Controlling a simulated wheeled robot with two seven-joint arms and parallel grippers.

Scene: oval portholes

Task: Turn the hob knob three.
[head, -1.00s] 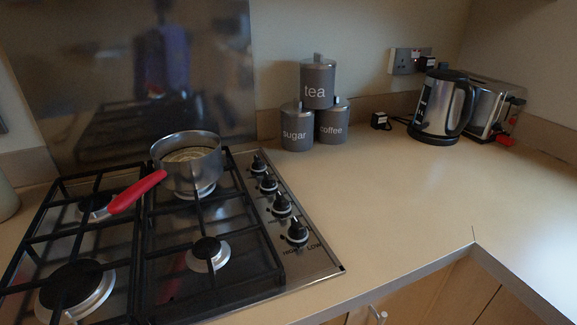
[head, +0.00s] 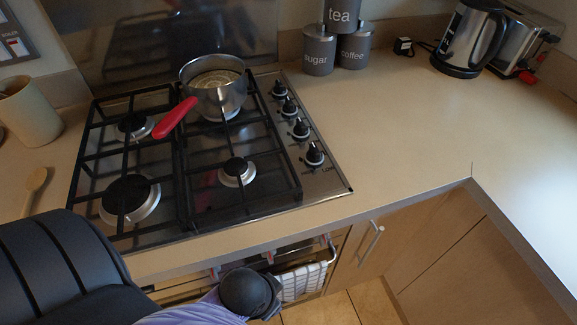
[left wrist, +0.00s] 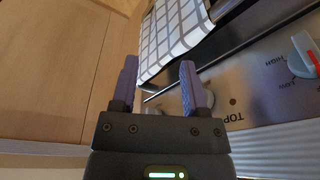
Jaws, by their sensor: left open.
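The hob (head: 330,187) has a column of several black knobs on its right strip: the rear knob (head: 279,90), a second (head: 289,106), a third from the rear (head: 301,130) and the front knob (head: 314,155). No numbers are readable on them. My left arm enters at the bottom of the head view, low in front of the counter; its fingers are not clear there. In the left wrist view my left gripper (left wrist: 160,85) is open with nothing between its fingers. It faces the oven front and a checked towel (left wrist: 178,35), well below the hob knobs. My right gripper is out of view.
A saucepan (head: 232,99) with a red handle stands on the rear right burner. Canisters (head: 318,55), a kettle (head: 466,42) and a toaster (head: 515,50) stand behind. The counter right of the knobs is clear. Oven knobs (left wrist: 304,55) and a cabinet handle (head: 370,240) project below.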

